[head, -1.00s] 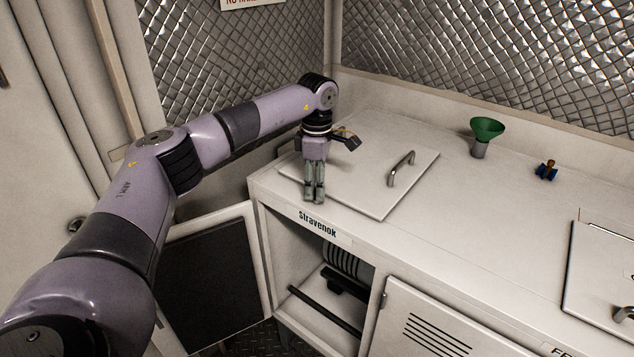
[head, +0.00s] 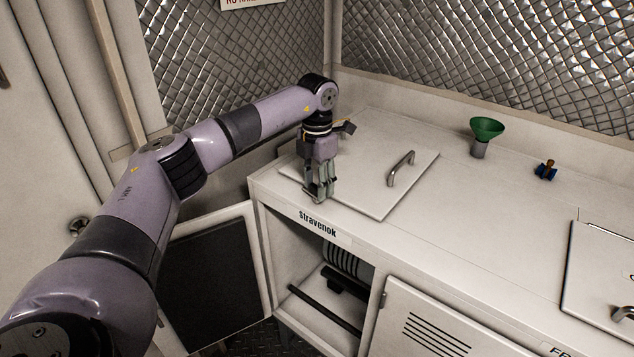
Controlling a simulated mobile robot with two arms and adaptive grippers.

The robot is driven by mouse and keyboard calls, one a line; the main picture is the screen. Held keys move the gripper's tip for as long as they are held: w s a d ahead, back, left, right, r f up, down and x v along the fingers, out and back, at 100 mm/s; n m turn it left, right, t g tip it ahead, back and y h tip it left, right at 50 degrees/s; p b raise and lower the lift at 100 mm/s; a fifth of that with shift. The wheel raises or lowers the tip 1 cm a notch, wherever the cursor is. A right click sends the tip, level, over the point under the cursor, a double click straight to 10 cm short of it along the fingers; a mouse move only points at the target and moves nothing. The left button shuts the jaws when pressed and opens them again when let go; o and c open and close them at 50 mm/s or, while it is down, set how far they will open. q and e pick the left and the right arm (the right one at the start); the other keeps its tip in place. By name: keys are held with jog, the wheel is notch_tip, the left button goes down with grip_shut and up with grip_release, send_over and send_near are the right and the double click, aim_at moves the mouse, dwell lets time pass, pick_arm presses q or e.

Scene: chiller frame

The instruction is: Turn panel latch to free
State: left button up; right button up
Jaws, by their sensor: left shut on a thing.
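My left gripper (head: 319,196) points down at the front left edge of a pale square panel (head: 375,190) on the counter top. Its fingers are close together, shut on the panel latch, which they hide almost wholly. I cannot tell the latch's angle. The panel lies flat and has a metal bar handle (head: 401,167) on its right part, apart from the gripper. My right gripper is not in view.
A second lid (head: 600,270) lies at the right. Below, an open door (head: 215,280) shows an inner compartment. A slotted door (head: 430,325) is closed.

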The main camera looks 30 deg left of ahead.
pick_arm(q)
jog(key=shift+r+n, duration=0.1)
jog(key=shift+n, duration=0.9)
jog(key=shift+w, duration=0.1)
jog(key=o, duration=1.2)
jog(key=shift+c, duration=0.2)
notch_tip(320, 180, up, 12)
